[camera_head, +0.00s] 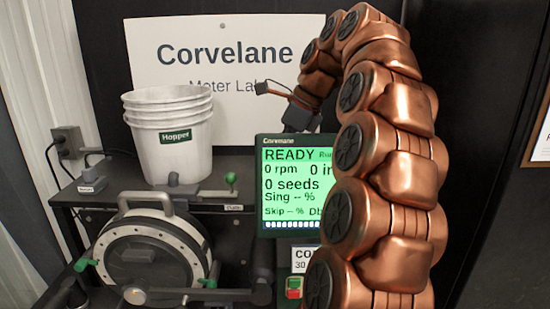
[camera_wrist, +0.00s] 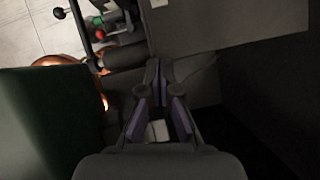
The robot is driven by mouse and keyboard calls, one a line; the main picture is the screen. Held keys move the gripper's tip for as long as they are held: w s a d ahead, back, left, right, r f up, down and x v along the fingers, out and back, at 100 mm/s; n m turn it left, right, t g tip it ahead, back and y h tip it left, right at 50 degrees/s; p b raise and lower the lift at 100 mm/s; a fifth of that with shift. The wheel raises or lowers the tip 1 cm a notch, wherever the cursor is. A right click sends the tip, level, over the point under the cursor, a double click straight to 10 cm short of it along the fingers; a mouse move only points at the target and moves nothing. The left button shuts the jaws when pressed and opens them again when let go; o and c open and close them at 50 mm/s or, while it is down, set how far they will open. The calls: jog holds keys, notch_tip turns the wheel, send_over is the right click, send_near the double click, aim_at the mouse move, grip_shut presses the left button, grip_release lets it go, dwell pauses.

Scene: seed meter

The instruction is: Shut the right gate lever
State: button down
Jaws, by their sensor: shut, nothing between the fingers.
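No lever in view is readably marked as the right gate lever. In the head view a green-tipped lever (camera_head: 231,180) stands at the right end of the shelf by the hopper. Green handles sit at the lower left (camera_head: 83,265) and lower right (camera_head: 207,283) of the round seed meter (camera_head: 145,255). In the wrist view a black-knobbed lever (camera_wrist: 59,13) and a red knob (camera_wrist: 100,35) show at upper left. My gripper (camera_wrist: 158,66) is shut and empty, beside grey panels and apart from these knobs.
A white hopper bucket (camera_head: 168,135) stands on the shelf. A grey box (camera_wrist: 225,20) borders the fingers above.

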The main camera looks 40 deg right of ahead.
jog(key=b+x, duration=0.1)
jog(key=x, duration=0.2)
jog(key=shift+a+f, duration=0.1)
jog(key=shift+f, duration=0.15)
jog(key=shift+w+r, duration=0.1)
jog(key=shift+p+x, duration=0.6)
jog(key=shift+x, duration=1.5)
jog(key=w+a, duration=0.1)
jog(key=w+a+p, duration=0.1)
jog(key=w, duration=0.1)
jog(key=shift+a+r, duration=0.1)
jog(key=shift+r, duration=0.3)
jog(key=shift+w+a, duration=0.1)
jog(key=shift+a, duration=0.05)
jog(key=shift+p, duration=0.3)
